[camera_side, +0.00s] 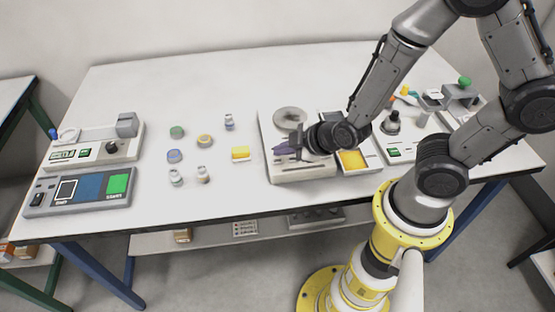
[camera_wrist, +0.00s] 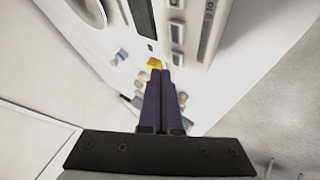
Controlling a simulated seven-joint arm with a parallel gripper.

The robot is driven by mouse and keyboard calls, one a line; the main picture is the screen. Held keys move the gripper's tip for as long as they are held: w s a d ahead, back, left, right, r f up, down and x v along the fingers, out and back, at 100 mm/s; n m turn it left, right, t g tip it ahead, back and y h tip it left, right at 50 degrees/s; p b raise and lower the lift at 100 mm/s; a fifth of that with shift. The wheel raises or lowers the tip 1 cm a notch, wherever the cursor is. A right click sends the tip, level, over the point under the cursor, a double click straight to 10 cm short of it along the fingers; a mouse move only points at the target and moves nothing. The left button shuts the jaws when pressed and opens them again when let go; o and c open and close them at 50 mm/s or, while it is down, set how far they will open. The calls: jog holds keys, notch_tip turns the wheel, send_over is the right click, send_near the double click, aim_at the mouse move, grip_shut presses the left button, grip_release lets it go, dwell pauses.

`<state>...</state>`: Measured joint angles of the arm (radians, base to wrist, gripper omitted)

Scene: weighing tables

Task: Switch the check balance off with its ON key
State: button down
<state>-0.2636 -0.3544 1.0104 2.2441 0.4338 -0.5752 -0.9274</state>
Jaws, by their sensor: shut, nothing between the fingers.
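The check balance (camera_side: 301,172) is a pale box with a round grey pan (camera_side: 290,117) at its back, below my arm's end in the side view. My gripper (camera_side: 279,149) is shut and empty, its dark purple fingers over the front half of the balance. In the wrist view the closed fingertips (camera_wrist: 160,74) are near the balance, with its dark display (camera_wrist: 141,16) and a row of pale keys (camera_wrist: 177,32) beyond them. I cannot read which key is ON, nor tell whether the fingertips touch the balance. The display's reading is not legible.
A yellow block (camera_side: 241,153) and several small vials and jars stand left of the balance. A tray with a yellow pad (camera_side: 352,160) stands close on its right. A panel with blue and green fields (camera_side: 90,188) lies far left.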

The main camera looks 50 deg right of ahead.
jog(key=shift+r, duration=2.3)
jog(key=shift+w+d+r, duration=0.1)
jog(key=shift+d+r, duration=0.1)
jog(key=shift+r, duration=0.05)
notch_tip(320, 180, up, 9)
jog(key=w+d+m+t, duration=0.1)
jog(key=w+t, duration=0.1)
notch_tip(320, 180, up, 6)
jog(key=m+y, duration=0.1)
send_over(282, 161)
jog(key=s+d+m+g, duration=0.3)
jog(key=s+m+g, duration=0.2)
jog(key=s, duration=1.1)
jog(key=shift+f+m+g, duration=0.15)
jog(key=shift+m+g, duration=0.15)
jog(key=shift+m, duration=0.4)
